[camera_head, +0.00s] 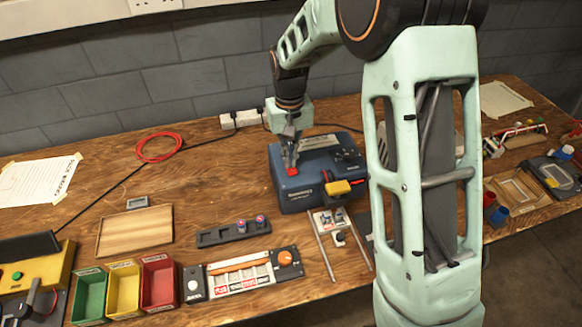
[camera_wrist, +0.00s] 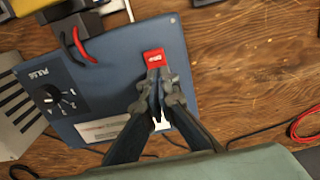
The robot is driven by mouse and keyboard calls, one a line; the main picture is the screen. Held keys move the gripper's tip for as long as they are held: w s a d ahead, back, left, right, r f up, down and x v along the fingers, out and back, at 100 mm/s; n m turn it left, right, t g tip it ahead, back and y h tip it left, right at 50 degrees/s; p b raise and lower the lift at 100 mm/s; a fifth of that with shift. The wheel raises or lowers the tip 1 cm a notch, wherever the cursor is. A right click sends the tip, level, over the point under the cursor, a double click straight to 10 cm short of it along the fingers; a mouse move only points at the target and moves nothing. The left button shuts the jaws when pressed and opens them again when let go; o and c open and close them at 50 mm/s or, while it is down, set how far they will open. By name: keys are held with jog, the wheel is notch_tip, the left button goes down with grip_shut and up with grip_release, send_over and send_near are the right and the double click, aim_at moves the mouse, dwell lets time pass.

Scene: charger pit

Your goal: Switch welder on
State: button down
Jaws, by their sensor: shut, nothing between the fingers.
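The welder (camera_head: 312,172) is a dark blue box on the wooden bench, in the middle of the head view. Its blue top (camera_wrist: 115,75) fills much of the left and middle of the wrist view. A red switch (camera_wrist: 153,56) with white marking sits on that top, near one edge; it also shows in the head view (camera_head: 292,171). My gripper (camera_head: 290,163) is shut and empty, pointing down at the welder. In the wrist view its fingertips (camera_wrist: 156,72) are at the red switch and overlap its near edge. I cannot tell whether they press it.
A dial (camera_wrist: 58,97) and red and black leads (camera_wrist: 78,45) are on the welder. A yellow-handled part (camera_head: 338,188) stands at its front. Red, yellow and green bins (camera_head: 158,282), a black socket strip (camera_head: 233,232) and a red cable coil (camera_head: 159,147) lie to the left.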

jog(key=shift+r+p, duration=2.35)
jog(key=shift+r, duration=1.15)
